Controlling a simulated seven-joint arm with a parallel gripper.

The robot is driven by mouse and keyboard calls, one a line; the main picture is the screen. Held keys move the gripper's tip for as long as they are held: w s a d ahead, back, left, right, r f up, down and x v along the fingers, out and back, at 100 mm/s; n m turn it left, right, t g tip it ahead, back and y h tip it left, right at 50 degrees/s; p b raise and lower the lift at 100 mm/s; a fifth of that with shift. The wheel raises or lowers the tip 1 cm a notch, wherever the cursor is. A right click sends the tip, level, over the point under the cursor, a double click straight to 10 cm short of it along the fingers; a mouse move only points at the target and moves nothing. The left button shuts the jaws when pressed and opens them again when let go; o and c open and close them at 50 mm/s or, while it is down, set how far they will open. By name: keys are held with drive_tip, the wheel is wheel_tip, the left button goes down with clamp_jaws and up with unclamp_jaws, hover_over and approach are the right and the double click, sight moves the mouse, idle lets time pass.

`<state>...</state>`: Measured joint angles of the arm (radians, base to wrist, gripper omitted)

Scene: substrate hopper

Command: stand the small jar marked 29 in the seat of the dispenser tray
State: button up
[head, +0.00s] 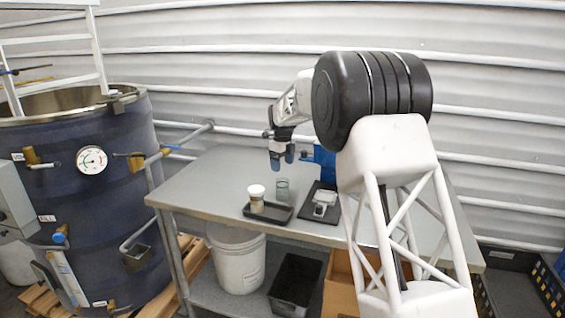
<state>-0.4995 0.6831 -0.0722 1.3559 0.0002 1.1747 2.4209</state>
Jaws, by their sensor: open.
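My gripper (282,158), with blue fingertips, points down above the table and is open with nothing between its fingers. A small jar with a white lid and a tan lower part (256,198) stands upright at the left of a shallow dark tray (282,213). A greenish clear vessel (282,187) stands near the tray's back edge, below my gripper; whether it is in or behind the tray is hard to tell. No number can be read on either, so I cannot tell which is marked 29. The seat is not distinguishable.
Right of the tray, a white-and-grey device (324,203) sits on a black board (330,216). A blue object (325,163) stands behind, partly hidden by my arm. The left part of the metal table (197,187) is clear. A large blue tank (80,200) stands left.

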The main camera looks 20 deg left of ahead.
sight(283, 181)
drive_tip(key=shift+f, duration=4.25)
drive_tip(key=c, duration=0.7)
drive_tip(key=shift+o, duration=0.2)
drive_tip(key=shift+r, duration=0.15)
drive_tip(key=shift+r, duration=2.35)
drive_tip(key=shift+d, duration=0.1)
